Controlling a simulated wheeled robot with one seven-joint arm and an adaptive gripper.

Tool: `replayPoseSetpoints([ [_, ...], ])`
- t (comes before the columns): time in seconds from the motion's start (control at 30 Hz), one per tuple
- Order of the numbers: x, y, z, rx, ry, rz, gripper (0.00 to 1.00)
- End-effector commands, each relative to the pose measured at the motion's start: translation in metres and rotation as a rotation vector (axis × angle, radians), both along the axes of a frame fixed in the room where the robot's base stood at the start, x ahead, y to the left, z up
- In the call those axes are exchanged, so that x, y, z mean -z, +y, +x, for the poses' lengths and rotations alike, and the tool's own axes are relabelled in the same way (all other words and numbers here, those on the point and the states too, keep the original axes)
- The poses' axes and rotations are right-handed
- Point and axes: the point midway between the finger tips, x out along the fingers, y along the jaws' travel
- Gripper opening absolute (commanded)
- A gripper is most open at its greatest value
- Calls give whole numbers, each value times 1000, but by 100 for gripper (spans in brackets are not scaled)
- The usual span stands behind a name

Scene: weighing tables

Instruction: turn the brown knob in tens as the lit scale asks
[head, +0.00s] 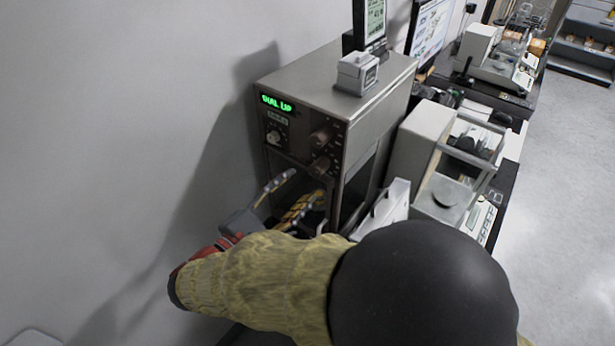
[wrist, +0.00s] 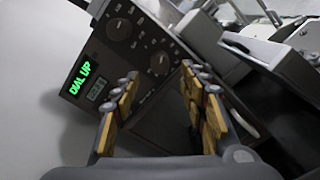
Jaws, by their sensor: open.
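The lit scale (head: 335,85) is a tall grey cabinet with a dark front panel. Its green display (head: 276,102) reads "DIAL UP", also legible in the wrist view (wrist: 80,78). Two brown knobs, an upper one (head: 322,135) and a lower one (head: 320,166), sit at the panel's right; I cannot tell which is in tens. The wrist view shows the upper (wrist: 118,29) and lower (wrist: 160,62) knobs. A paler knob (head: 273,137) is at the left. My gripper (head: 307,182) is open and empty, below the knobs; in the wrist view its fingertips (wrist: 160,70) flank the lower knob, apparently without contact.
A balance with a glass chamber (head: 448,165) stands close on the right. A plain wall (head: 110,130) is on the left. Open floor (head: 570,190) lies at the far right.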

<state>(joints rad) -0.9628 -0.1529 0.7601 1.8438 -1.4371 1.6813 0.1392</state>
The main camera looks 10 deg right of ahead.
Motion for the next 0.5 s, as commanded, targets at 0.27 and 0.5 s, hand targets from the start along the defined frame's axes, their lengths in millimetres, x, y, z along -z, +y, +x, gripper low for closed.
replayPoseSetpoints([
  [0.27, 0, 25, -25, -1, 0, 0, 43],
  [0.5, 0, 28, -28, 1, 1, 1, 43],
])
